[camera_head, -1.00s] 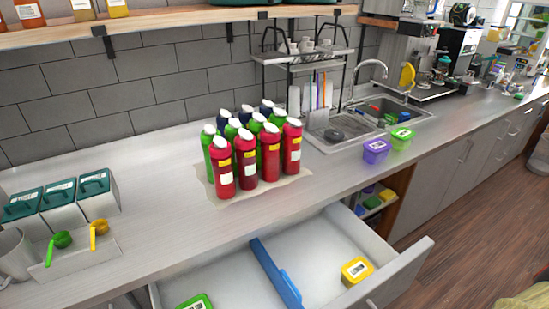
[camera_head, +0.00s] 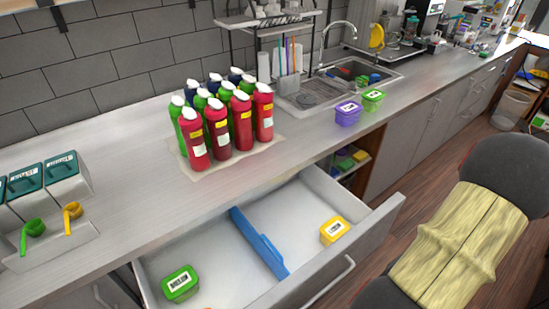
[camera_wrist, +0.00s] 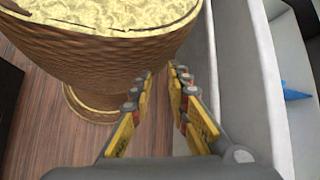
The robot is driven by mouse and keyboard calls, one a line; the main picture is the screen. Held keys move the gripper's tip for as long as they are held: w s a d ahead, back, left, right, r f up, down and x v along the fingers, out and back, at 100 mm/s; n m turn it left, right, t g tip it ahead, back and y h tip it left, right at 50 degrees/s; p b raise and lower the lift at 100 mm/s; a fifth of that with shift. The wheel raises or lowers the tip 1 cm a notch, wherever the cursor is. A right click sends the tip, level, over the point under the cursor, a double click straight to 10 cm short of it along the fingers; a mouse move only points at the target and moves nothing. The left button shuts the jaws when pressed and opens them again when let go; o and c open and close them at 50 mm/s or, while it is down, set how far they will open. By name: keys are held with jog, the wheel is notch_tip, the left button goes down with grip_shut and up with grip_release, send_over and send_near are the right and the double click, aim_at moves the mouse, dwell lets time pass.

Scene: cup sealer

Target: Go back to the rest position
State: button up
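My gripper (camera_wrist: 161,76) shows in the wrist view, with its yellow-and-grey fingers apart and nothing between them. It is beside the grey front of the open drawer (camera_wrist: 251,80), over the wooden floor. In the head view the drawer (camera_head: 380,222) stands open below the counter, and the gripper itself does not show. A long dark and pale-yellow part, apparently my arm, fills the lower right there.
The drawer holds a green box (camera_head: 180,284), a yellow box (camera_head: 334,231) and a blue divider (camera_head: 258,243). Several bottles (camera_head: 217,130) crowd the counter (camera_head: 125,190).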

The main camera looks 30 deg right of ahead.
jog(key=w+a+r+n+g+h, duration=0.25)
jog(key=w+r+n+h, duration=0.45)
jog(key=w+r, duration=0.7)
jog(key=w+a+r+n+t+h, duration=0.1)
jog(key=w+a+r+n+t, duration=0.1)
jog(key=a+r+n, duration=0.2)
jog(key=w+a+r+n+t, duration=0.2)
jog(key=a+r+n+t, duration=0.1)
jog(key=a+r, duration=0.7)
jog(key=a+n, duration=0.1)
jog(key=a, duration=0.3)
jog(key=shift+w+a+t+h, duration=0.25)
jog(key=shift+a+t+h, duration=0.1)
jog(key=shift+h, duration=0.05)
